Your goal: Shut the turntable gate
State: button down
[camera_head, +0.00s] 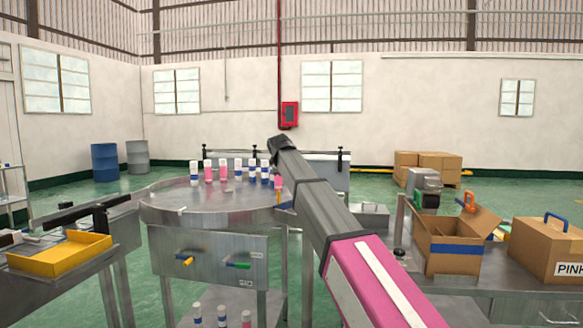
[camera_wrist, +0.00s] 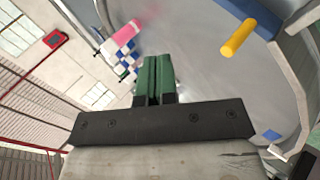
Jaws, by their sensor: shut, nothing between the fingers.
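The round steel turntable (camera_head: 232,200) stands left of centre in the head view, with several white, blue and pink cans along its far side. In the wrist view its grey surface (camera_wrist: 215,100) fills the middle and right. A yellow peg (camera_wrist: 238,38) stands out from a blue bar (camera_wrist: 242,10) near the rim at the upper right; this looks like the gate, but how far open it is I cannot tell. My gripper (camera_wrist: 156,62) has green fingers closed together, empty, over the turntable, left of and apart from the peg. My arm hides it in the head view.
A yellow tray (camera_head: 60,254) is on the left bench. An open carton (camera_head: 452,250) and a closed carton (camera_head: 548,248) stand on the right. The turntable's near surface is mostly clear.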

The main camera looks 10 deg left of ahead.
jog(key=s+a+f+t+h, duration=0.1)
jog(key=s+a+f+t, duration=0.1)
jog(key=s+f, duration=0.2)
jog(key=shift+a+f+n+t, duration=0.3)
jog(key=shift+f+n+t, duration=0.1)
jog(key=shift+f, duration=0.5)
jog(key=shift+s, duration=0.2)
